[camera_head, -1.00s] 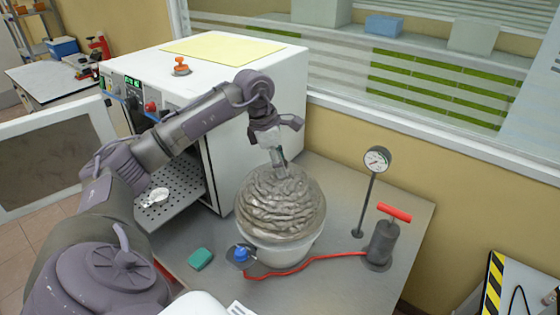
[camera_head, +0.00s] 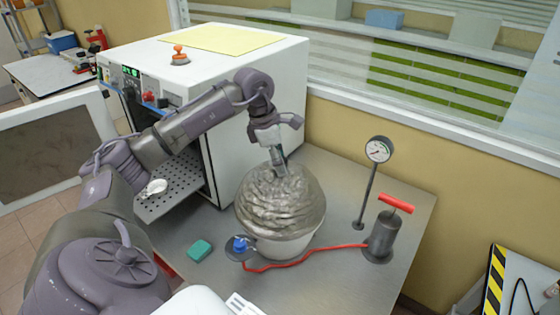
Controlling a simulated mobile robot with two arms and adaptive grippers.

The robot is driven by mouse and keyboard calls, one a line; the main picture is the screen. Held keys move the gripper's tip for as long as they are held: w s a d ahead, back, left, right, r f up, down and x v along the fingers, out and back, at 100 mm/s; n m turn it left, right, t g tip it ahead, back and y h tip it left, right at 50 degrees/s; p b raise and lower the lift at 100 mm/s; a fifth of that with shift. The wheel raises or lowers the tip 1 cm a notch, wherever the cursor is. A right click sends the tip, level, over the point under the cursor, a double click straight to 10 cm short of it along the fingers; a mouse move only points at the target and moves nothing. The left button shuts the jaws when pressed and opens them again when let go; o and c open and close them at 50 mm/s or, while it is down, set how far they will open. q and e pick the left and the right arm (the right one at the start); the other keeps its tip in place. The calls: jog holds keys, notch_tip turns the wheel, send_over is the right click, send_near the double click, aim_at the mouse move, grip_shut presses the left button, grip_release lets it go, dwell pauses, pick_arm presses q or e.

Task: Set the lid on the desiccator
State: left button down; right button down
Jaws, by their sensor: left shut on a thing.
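The desiccator lid (camera_head: 281,206) is a rounded, glassy dome with a wrinkled grey look. It sits at the top of the pale desiccator bowl (camera_head: 287,247) on the grey bench; whether it fully touches the rim I cannot tell. My left gripper (camera_head: 279,164) comes down from above and is shut on the top of the lid, with the fingertips partly lost against the dome. My right gripper does not show.
A white oven (camera_head: 245,120) with an open door and perforated shelf (camera_head: 172,195) stands at left. A red hose (camera_head: 300,262) runs from a blue valve (camera_head: 240,244) to a hand pump (camera_head: 383,238). A gauge (camera_head: 378,150) stands behind. A green block (camera_head: 200,250) lies in front.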

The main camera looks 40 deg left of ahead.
pick_arm(q)
jog(key=shift+f, duration=0.25)
jog(key=c, duration=0.7)
grip_release()
jog(key=shift+o, duration=0.2)
jog(key=shift+f, duration=0.1)
jog(key=v, duration=1.2)
